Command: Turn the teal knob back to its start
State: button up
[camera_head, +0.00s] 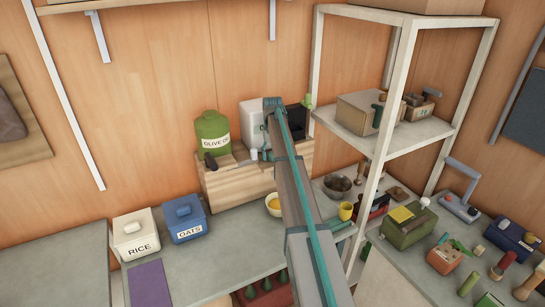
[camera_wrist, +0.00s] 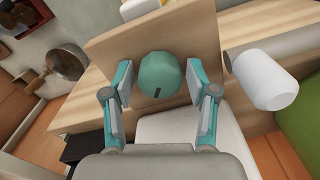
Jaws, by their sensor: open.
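The teal knob (camera_wrist: 160,75) shows in the wrist view, round and faceted, with a dark mark near its lower edge. It sits on a light wooden panel (camera_wrist: 115,45). My gripper (camera_wrist: 158,78) is open, with one finger left of the knob and one right of it. Gaps show between the knob and both fingers, so neither appears to touch it. In the head view my arm covers the knob, and my fingers cannot be made out clearly.
A white cylinder (camera_wrist: 265,80) stands close to the right of my fingers. A white shelf frame (camera_head: 375,190) rises to the right.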

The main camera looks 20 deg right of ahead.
jog(key=shift+m, duration=0.4)
jog(key=m, duration=0.6)
jog(key=shift+r+p, duration=0.1)
jog(key=shift+p, duration=0.2)
grip_shut()
jog(key=n, duration=0.3)
jog(key=shift+n, duration=0.4)
jog(key=n, duration=0.3)
jog(key=shift+n, duration=0.4)
